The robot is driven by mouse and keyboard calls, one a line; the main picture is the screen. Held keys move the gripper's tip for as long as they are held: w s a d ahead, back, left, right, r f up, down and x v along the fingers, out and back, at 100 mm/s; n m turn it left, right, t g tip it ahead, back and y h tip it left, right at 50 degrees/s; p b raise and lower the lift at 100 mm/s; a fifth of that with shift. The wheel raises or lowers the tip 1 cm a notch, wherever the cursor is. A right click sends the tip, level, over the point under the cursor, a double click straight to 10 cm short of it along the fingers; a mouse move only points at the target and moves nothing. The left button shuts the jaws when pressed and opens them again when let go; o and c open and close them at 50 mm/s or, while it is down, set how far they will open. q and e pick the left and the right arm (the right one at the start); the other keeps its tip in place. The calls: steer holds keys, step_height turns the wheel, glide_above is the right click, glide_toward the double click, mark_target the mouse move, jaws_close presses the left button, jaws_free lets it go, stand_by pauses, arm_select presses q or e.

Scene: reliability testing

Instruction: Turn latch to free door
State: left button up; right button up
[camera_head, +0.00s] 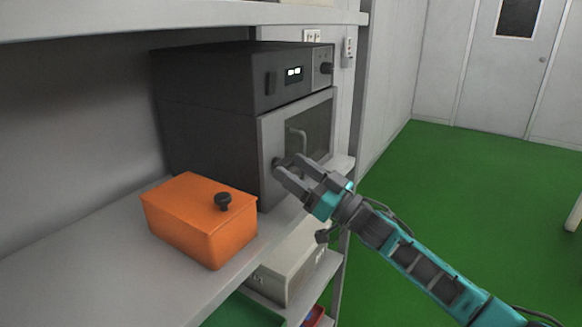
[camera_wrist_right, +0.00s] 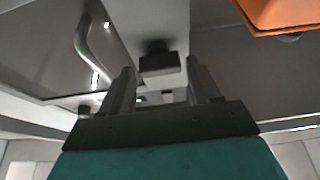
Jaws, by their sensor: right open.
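A dark grey test chamber (camera_head: 205,120) stands on a shelf. Its light grey door (camera_head: 268,135) has a dark window and a curved handle (camera_head: 302,139); the door looks shut. The latch (camera_wrist_right: 158,58), a small dark block, sits on the pale door frame in the right wrist view. In the head view it is mostly hidden by my right gripper (camera_head: 289,167). That gripper is open in front of the door's lower left part. In the right wrist view its two fingers (camera_wrist_right: 160,87) stand apart, with the latch ahead between them; contact is not visible. My left gripper is not in view.
An orange box (camera_head: 180,220) with a black knob on its lid stands on the shelf (camera_head: 75,265) left of my right gripper. A pale box (camera_head: 290,262) sits on a lower shelf.

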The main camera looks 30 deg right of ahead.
steer(key=shift+w+a+r, duration=0.25)
steer(key=shift+w+a, duration=0.05)
steer(key=shift+w, duration=0.25)
steer(key=shift+c, duration=0.3)
steer(key=c, duration=0.7)
